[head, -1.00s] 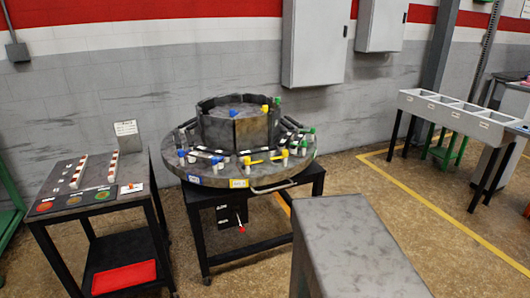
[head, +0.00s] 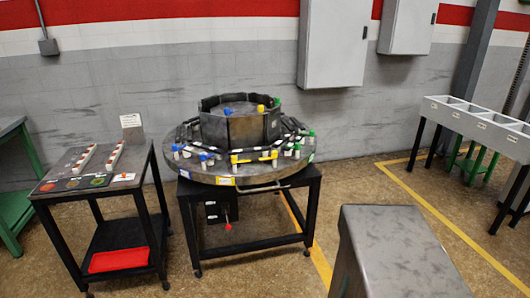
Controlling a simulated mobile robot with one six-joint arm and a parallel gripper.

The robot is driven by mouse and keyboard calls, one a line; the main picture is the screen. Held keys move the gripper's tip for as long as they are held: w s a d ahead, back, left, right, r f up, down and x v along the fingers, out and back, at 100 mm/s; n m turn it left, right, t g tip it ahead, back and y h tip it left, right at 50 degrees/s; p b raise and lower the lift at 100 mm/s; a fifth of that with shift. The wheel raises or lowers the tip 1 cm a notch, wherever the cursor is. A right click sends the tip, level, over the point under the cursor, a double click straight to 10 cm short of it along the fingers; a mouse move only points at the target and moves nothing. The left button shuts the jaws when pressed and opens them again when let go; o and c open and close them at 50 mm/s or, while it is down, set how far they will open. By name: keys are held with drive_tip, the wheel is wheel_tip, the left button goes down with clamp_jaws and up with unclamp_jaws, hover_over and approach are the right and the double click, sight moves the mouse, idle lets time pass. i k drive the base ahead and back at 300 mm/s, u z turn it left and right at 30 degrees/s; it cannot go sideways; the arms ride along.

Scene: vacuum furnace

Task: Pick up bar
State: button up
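The frame does not single out one bar. Several dark and white bars lie around the top of a round grey turntable (head: 205,178) in the middle of the head view. One bar (head: 254,156) with yellow ends lies along the front rim. Others nearby have blue and green ends. Two pale strips with red marks, one at the left (head: 85,158) and one at the right (head: 115,155), lie on the side table (head: 139,177) at the left. My gripper is not in view, so its state and position are hidden.
A grey metal stand (head: 400,245) rises at the front right. A red tray (head: 118,260) is on the side table's lower shelf. A row of grey bins (head: 475,122) stands at the right. A green-legged bench (head: 12,190) is at the left edge. Open floor lies before the turntable.

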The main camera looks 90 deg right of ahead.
sight(263, 148)
drive_tip(key=u, duration=0.15)
drive_tip(key=k, duration=0.8)
drive_tip(key=z, duration=1.4)
drive_tip(key=i, duration=1)
drive_tip(key=z, duration=0.05)
